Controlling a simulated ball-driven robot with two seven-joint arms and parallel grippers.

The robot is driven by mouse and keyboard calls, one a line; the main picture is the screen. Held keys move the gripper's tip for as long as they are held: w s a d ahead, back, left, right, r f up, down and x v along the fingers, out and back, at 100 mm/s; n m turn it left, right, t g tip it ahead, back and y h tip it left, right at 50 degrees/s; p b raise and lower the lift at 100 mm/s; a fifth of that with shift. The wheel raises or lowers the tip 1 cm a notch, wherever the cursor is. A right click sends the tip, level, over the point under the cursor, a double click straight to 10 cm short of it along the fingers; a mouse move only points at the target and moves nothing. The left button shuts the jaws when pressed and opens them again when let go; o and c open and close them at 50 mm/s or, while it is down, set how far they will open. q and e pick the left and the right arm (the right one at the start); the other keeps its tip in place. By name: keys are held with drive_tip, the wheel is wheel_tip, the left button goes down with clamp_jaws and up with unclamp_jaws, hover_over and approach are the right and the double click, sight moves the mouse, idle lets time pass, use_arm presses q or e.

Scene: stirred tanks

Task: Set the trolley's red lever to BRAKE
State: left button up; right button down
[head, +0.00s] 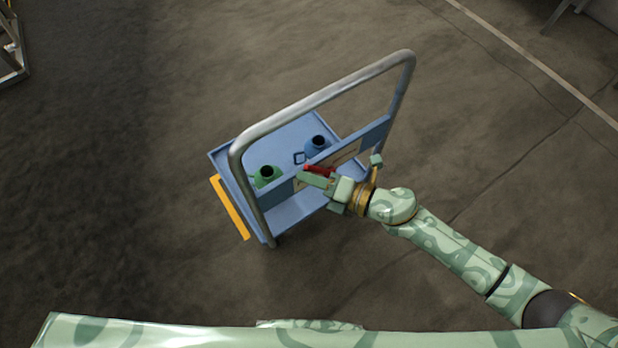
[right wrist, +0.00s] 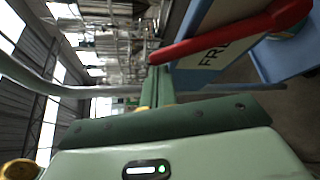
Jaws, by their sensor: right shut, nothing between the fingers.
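The blue trolley (head: 281,217) stands on the floor in the head view, with a tall grey tube handle (head: 325,95). Its red lever (head: 319,167) is on the crossbar between the handle's legs. In the right wrist view the lever (right wrist: 235,36) slants from its pivot at upper right down to its tip. A plate beside it shows letters starting "FRE" (right wrist: 214,57); I see no word BRAKE. My right gripper (head: 302,178) is shut and empty, its fingertips (right wrist: 157,72) close to the lever's tip; contact cannot be told. My left gripper is not in view.
A green container (head: 266,178) and a blue container (head: 317,145) stand on the trolley deck behind the crossbar. A yellow strip (head: 230,207) runs along the deck's left edge. Metal frames show at the far left and top right. The floor around the trolley is clear.

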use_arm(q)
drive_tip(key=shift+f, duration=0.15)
use_arm(e)
drive_tip(key=shift+w+d, duration=0.1)
drive_tip(key=shift+w+d+r+m+y+b, duration=0.6)
drive_tip(key=shift+d+m+y+b, duration=0.15)
drive_tip(key=shift+d+m, duration=0.15)
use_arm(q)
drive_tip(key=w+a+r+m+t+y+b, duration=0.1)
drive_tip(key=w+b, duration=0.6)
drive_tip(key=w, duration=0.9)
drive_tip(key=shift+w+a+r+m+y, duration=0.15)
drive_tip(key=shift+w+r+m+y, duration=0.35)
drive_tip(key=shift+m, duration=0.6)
use_arm(e)
drive_tip(key=w+d+m+t+y, duration=0.3)
drive_tip(key=w+d+m+t, duration=0.2)
drive_tip(key=m, duration=0.7)
drive_tip(key=shift+w+d+f+m, duration=0.35)
drive_tip(key=shift+w+d, duration=0.75)
drive_tip(key=shift+d, duration=1.3)
drive_tip(key=shift+r, duration=0.1)
